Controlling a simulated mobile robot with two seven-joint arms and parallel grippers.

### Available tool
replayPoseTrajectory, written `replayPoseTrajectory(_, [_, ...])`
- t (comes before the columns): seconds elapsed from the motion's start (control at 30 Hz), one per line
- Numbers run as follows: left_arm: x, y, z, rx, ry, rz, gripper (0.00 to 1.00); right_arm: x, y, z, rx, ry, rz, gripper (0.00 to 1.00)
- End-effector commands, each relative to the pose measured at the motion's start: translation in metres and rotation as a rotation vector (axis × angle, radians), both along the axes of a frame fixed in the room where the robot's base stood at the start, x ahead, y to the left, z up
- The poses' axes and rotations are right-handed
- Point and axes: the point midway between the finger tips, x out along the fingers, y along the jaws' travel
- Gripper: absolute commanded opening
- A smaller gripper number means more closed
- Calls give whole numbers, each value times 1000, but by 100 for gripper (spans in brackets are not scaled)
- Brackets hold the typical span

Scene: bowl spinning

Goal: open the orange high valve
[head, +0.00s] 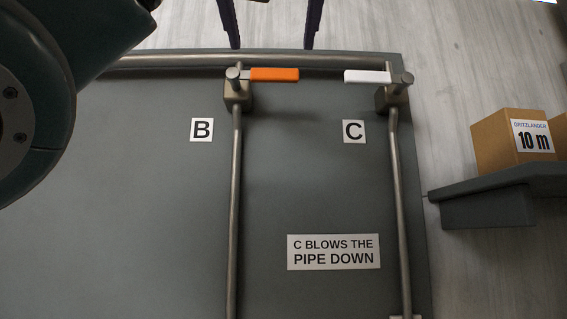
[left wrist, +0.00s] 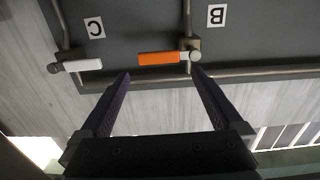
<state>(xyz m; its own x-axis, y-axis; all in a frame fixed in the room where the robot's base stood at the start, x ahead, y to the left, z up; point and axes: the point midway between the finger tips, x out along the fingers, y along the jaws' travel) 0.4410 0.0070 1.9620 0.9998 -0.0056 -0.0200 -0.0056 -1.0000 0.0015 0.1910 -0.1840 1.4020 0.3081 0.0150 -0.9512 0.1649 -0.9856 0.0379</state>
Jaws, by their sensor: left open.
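The orange valve handle (head: 273,74) sits near the top of the grey panel, above and right of the B label, and points right from its metal stem (head: 236,75). My left gripper (head: 272,48) comes in at the top edge of the head view, with two dark purple fingers spread apart and empty. In the left wrist view, the orange handle (left wrist: 158,58) lies just beyond the open fingertips (left wrist: 161,72), roughly between them. The fingers look apart from the handle. My right gripper is not in view.
A white valve handle (head: 367,76) by the C label (head: 354,131) points left toward the orange one. A horizontal pipe (head: 180,61) runs along the panel's top edge. A cardboard box (head: 497,146) stands on a dark shelf (head: 487,208) at the right. My arm covers the upper left.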

Motion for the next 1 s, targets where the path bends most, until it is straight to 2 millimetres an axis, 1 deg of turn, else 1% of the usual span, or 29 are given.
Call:
replayPoseTrajectory(0.07, [-3, -1, 8, 1, -17, 6, 100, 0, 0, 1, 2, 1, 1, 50])
replayPoseTrajectory(0.17, [3, -1, 13, 2, -19, 9, 100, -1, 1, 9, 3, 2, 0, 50])
replayPoseTrajectory(0.27, [17, 0, 15, 2, -17, 10, 100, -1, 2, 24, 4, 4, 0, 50])
replayPoseTrajectory(0.4, [42, 0, 17, 3, -14, 10, 100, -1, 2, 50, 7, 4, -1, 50])
replayPoseTrajectory(0.6, [74, 0, 15, 4, -15, 8, 100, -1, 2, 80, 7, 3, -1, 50])
replayPoseTrajectory(0.7, [85, -1, 14, 3, -17, 8, 100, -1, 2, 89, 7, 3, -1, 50])
replayPoseTrajectory(0.8, [92, -1, 12, 2, -18, 8, 100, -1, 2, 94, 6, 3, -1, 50])
replayPoseTrajectory(1.0, [95, -1, 9, 1, -20, 6, 100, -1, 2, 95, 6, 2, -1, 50])
